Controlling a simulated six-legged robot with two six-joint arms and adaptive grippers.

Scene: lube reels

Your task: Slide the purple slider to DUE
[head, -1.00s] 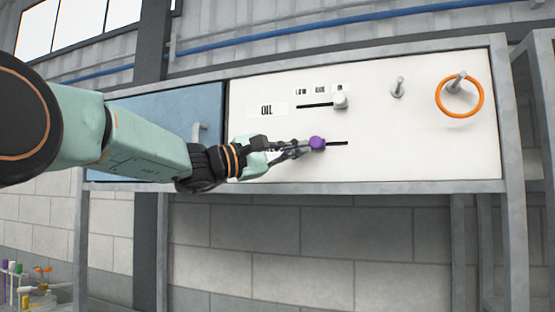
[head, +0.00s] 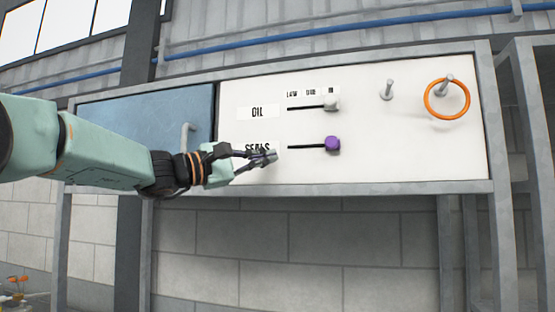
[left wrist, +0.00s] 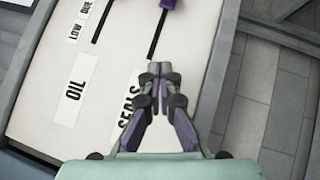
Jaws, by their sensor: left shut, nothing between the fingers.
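The purple slider (head: 333,145) is at the right end of its slot (head: 305,147) in the SEALS row, roughly below the IN mark (head: 331,91). The DUE mark (head: 311,92) is left of it. In the left wrist view, the purple slider (left wrist: 167,4) is cut by the top edge, beyond my fingertips. My left gripper (head: 270,156) is shut and empty, left of the slider and apart from it. It partly covers the SEALS label (head: 257,148). In the left wrist view, the left gripper (left wrist: 158,68) has its fingertips together near the slot's near end. My right gripper is not in view.
A bare peg (head: 388,89) and a peg with an orange ring (head: 447,99) stick out at the right. A blue door (head: 150,115) with a handle (head: 187,135) is at the left.

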